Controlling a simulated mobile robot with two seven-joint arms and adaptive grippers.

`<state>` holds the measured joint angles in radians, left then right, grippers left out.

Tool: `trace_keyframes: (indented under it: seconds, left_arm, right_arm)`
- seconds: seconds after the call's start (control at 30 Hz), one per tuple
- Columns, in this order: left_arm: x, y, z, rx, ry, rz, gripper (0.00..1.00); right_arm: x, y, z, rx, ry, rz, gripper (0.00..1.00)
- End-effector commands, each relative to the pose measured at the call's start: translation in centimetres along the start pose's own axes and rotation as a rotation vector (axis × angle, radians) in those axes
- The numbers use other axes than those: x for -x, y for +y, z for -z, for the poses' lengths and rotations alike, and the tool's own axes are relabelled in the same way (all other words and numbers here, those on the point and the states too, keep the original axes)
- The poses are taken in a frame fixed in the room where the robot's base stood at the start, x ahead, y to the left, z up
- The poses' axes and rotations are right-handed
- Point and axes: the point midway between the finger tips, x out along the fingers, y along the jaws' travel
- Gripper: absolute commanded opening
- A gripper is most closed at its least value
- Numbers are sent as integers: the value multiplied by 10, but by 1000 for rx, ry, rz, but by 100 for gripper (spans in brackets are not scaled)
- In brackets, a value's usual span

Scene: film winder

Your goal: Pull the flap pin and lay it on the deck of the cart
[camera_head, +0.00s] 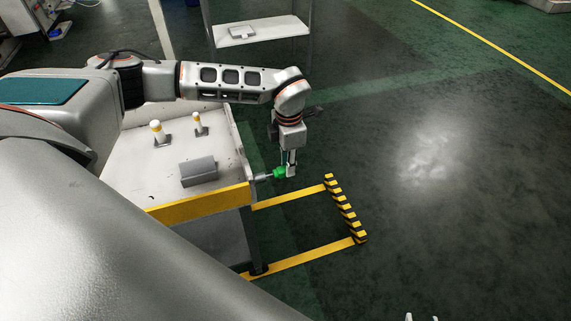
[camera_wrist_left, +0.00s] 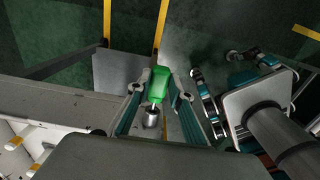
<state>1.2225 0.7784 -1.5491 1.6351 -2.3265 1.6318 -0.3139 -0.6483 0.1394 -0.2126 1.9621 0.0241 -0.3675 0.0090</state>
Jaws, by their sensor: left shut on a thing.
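The flap pin has a green handle (camera_head: 280,172) with a pale metal shaft on its left, which reaches toward the cart's right edge. My left gripper (camera_head: 291,171) is shut on the green handle, beside that edge. The left wrist view shows the handle (camera_wrist_left: 158,85) between the fingers, with a silver cylinder (camera_wrist_left: 150,118) at its lower end. I cannot tell how far the shaft sits in its seat. The cart's pale deck (camera_head: 135,172) lies left of the gripper. Two small pale tips at the bottom edge of the head view look like my right gripper (camera_head: 421,317); its jaws are mostly cut off.
A grey block (camera_head: 198,171) and two white-and-yellow posts (camera_head: 158,132) stand on the deck. A yellow bar (camera_head: 200,204) runs along its front edge. A black-and-yellow striped bar (camera_head: 346,208) lies on the right. The front deck has bare room.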

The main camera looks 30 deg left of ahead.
Motion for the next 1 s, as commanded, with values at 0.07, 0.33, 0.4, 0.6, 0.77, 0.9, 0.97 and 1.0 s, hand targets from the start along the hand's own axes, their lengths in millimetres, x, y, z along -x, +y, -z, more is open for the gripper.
trace_keyframes:
  seconds: [0.07, 0.33, 0.4, 0.6, 0.77, 0.9, 0.97, 1.0]
  left_arm:
    - [0, 0, -3, -1, -1, 0, 0]
    - [0, 0, -6, 0, 0, 0, 0]
    - [0, 0, -6, 0, 0, 0, 0]
    - [0, 0, -8, 0, 0, 0, 0]
    - [0, -1, -17, -1, -1, 0, 0]
    - [0, -1, -27, 0, 0, 1, 0]
    - [0, -1, -31, 1, 0, 1, 0]
    - [0, 0, -34, 1, 0, 1, 0]
  right_arm:
    - [0, 0, -1, 0, 0, 0, 35]
    - [-1, 0, -2, 0, -1, 0, 35]
    - [-1, 0, -2, 0, -1, 0, 35]
    - [-1, 0, -2, 0, -1, 0, 35]
    - [-2, 0, -3, 0, -2, 0, 35]
    - [-2, -1, -5, 0, -2, 0, 35]
    - [-3, -1, -6, 0, -3, 1, 35]
    - [-3, -1, -6, 0, -3, 1, 35]
